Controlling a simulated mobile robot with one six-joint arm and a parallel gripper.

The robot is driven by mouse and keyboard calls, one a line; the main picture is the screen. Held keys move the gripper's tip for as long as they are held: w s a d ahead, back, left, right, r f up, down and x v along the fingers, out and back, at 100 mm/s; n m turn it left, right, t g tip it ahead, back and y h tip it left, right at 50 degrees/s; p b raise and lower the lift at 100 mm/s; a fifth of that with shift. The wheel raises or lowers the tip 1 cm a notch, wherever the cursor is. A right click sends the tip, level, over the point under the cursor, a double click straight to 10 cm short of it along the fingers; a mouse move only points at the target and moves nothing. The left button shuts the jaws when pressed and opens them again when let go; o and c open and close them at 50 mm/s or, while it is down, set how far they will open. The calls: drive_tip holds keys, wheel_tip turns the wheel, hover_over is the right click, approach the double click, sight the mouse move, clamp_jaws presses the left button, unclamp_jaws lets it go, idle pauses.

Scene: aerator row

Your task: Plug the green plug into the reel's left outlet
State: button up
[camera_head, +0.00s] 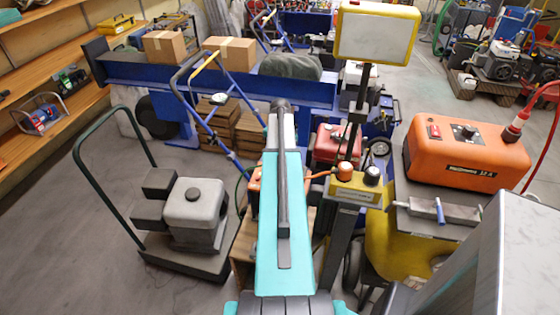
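My teal arm reaches up the middle of the view and covers much of what lies behind it. My gripper cannot be made out. A small orange part (254,183) shows at the left edge of my arm, mostly hidden. Right of the arm, a yellow box (352,190) carries an orange plug-like piece (345,168) with an orange cable, and a black round piece (372,175).
A work light (376,33) stands on a post behind the yellow box. An orange machine (465,152) with a red plug is at right. A grey engine (194,213) sits on a cart (190,255) at left. A blue bench (225,82) spans the back. Grey floor is open at far left.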

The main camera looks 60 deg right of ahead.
drive_tip(key=shift+f, duration=0.25)
drive_tip(key=o, duration=1.1)
drive_tip(key=shift+o, duration=0.2)
drive_tip(key=shift+r, duration=0.1)
wheel_tip(320, 180, up, 14)
drive_tip(key=b, duration=0.2)
drive_tip(key=shift+f, duration=0.2)
